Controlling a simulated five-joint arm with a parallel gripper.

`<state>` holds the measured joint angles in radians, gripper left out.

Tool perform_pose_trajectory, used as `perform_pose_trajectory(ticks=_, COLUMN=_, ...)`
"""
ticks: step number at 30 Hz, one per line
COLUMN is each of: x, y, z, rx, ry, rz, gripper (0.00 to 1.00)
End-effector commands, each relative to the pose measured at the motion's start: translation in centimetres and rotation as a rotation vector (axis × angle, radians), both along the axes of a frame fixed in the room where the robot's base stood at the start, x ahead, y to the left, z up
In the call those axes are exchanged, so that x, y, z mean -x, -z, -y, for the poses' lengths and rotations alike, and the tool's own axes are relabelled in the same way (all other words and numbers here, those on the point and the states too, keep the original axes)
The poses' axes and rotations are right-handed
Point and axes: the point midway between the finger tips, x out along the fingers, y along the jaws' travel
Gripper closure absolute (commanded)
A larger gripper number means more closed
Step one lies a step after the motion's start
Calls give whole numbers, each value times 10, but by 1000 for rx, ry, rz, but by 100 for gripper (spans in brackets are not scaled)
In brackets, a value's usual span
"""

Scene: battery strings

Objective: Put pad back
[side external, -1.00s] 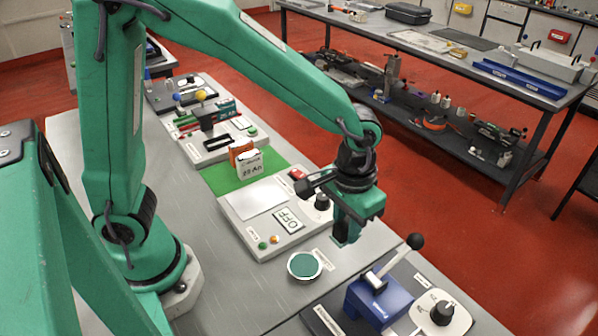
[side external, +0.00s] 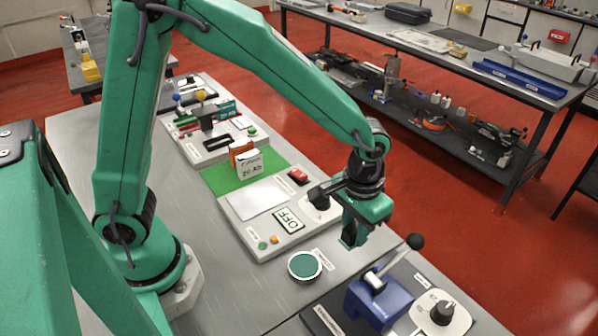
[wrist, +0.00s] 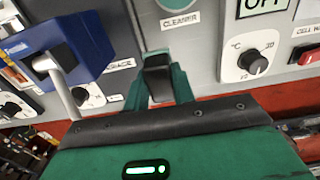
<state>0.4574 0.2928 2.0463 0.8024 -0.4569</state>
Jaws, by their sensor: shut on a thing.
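My gripper (side external: 352,240) hangs above the right end of the bench, just right of the grey charger panel and clear of the bench top. In the wrist view my gripper (wrist: 157,88) is shut around a small dark piece (wrist: 157,78), which I take for the pad; the jaws hide most of it. A round white dish with a green inside (side external: 305,265) sits on the bench, left of and below my gripper in the picture. Its edge and the CLEANER label show at the top of the wrist view (wrist: 180,5).
The grey panel (side external: 262,239) carries an OFF display and a knob (side external: 320,202). A blue lever press (side external: 372,302) with a raised black-knobbed handle stands at the near right. A labelled battery pack (side external: 248,163) stands on a green mat.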

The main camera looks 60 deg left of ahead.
Motion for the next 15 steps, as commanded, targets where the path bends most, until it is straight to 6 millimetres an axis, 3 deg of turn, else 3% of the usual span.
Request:
perform_pose_trajectory(ticks=9, x=-38, y=30, z=-33, rx=0, ry=-3, rz=-1, gripper=96)
perform_pose_trajectory(ticks=15, x=-48, y=38, z=-42, rx=0, ry=0, rz=-1, gripper=96)
